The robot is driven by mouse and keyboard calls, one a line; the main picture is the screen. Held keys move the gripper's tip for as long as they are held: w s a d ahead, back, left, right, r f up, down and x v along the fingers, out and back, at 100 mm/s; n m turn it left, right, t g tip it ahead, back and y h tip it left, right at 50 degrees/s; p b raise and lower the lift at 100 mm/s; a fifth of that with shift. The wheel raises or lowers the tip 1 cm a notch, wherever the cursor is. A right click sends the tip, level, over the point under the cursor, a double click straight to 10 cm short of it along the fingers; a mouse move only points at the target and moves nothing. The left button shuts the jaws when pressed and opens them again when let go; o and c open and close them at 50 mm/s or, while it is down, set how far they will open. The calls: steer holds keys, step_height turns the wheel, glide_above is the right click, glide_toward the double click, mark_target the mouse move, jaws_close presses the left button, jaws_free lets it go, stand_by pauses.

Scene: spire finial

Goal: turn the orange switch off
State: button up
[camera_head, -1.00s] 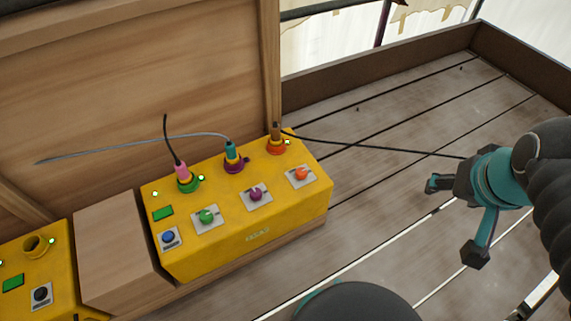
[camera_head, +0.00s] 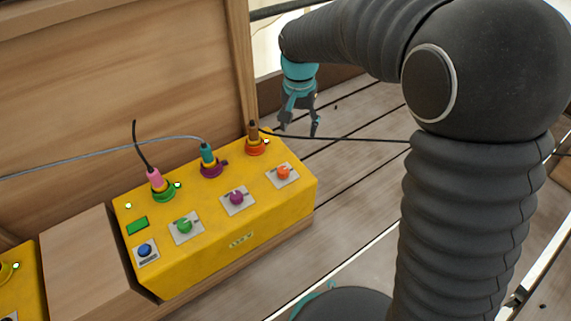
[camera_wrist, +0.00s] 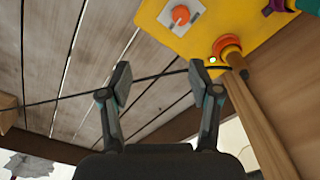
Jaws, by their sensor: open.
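The orange switch (camera_head: 283,173) is a round knob on a pale plate, at the right end of the yellow box's sloped front. It also shows at the top of the wrist view (camera_wrist: 181,15). My gripper (camera_head: 300,130) is open and empty, behind and above the right end of the box. In the wrist view its two fingers (camera_wrist: 158,82) are spread apart, with planks and a dark cable between and beyond them. The switch lies beyond the fingertips, apart from them. I cannot tell the switch's on or off position.
The yellow box (camera_head: 245,240) also bears a purple knob (camera_head: 237,198), a green knob (camera_head: 184,226) and a blue button (camera_head: 145,250). Pink, teal and brown plugs (camera_head: 253,137) stand in its sockets. A dark cable (camera_head: 350,139) runs right from the brown plug. A wooden post (camera_wrist: 260,130) stands beside the orange socket.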

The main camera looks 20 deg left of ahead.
glide_toward(283, 170)
steer(key=shift+h, duration=0.3)
steer(key=f+b, duration=0.1)
steer(key=f, duration=0.5)
steer(key=f+b, duration=0.1)
steer(key=f, duration=0.2)
steer(key=shift+w+b, duration=0.25)
steer(key=shift+b, duration=0.05)
steer(key=c, duration=1.1)
